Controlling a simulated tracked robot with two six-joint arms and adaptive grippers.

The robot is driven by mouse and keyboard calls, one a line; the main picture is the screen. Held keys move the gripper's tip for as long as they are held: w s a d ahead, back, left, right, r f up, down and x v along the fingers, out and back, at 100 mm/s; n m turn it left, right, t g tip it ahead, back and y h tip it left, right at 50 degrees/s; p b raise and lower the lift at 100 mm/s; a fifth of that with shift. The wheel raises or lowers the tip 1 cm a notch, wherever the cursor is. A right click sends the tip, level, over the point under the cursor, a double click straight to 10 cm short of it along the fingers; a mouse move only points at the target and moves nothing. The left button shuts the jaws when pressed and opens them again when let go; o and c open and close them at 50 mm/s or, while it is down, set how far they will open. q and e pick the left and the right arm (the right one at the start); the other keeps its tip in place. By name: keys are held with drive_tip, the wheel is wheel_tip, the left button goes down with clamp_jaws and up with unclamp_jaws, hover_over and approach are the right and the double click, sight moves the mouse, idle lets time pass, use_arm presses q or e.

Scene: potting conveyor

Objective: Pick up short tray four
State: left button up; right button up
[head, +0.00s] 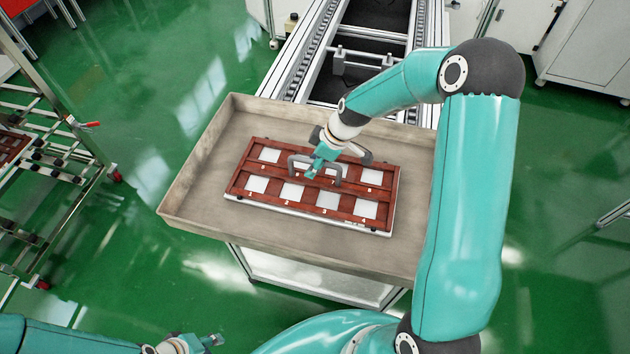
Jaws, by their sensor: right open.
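A reddish-brown tray (284,189) with two rows of white square cells lies on a thin white base inside a wide beige bin. Small number marks show along its bars, too small to read surely. A grey arched handle (291,165) stands up at its middle. My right gripper (314,168) is open, pointing down over the tray at the handle; I cannot tell whether it touches the handle. The gripper and wrist hide part of the tray's back row. My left gripper (208,342) is low at the bottom left, well away from the tray; its jaws are too small to judge.
The beige bin (200,215) has raised walls around the tray, with bare floor on all sides. A conveyor (318,45) runs away behind it. A metal rack (75,150) stands at the left, and white cabinets (585,45) stand at the back right.

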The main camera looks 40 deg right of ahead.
drive_tip(key=shift+f, duration=0.1)
idle(0.3)
clamp_jaws()
idle(0.4)
